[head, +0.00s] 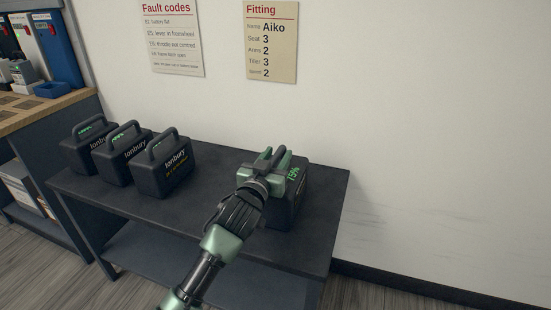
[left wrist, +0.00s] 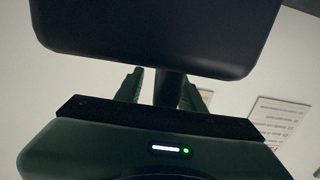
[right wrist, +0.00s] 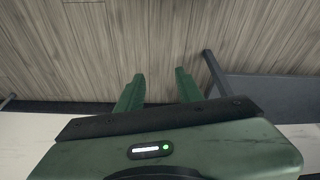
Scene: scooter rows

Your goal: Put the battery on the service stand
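A dark boxy battery (head: 291,205) with a top handle and a green percentage readout stands upright at the right end of a dark table. My left gripper (head: 270,160) is over its top at the handle. In the left wrist view the battery body (left wrist: 155,35) fills the top, and its dark handle bar (left wrist: 168,88) lies between the left fingers (left wrist: 160,85). A gap shows beside the bar, so the fingers look open around it. My right gripper (right wrist: 159,88) is open and empty above the wood floor. I cannot make out a service stand in any view.
Three similar batteries (head: 163,165) stand at the left of the dark table (head: 215,180). A wooden-topped bench (head: 40,108) with bins is at far left. Two notices (head: 270,42) hang on the wall. The floor right of the table is clear.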

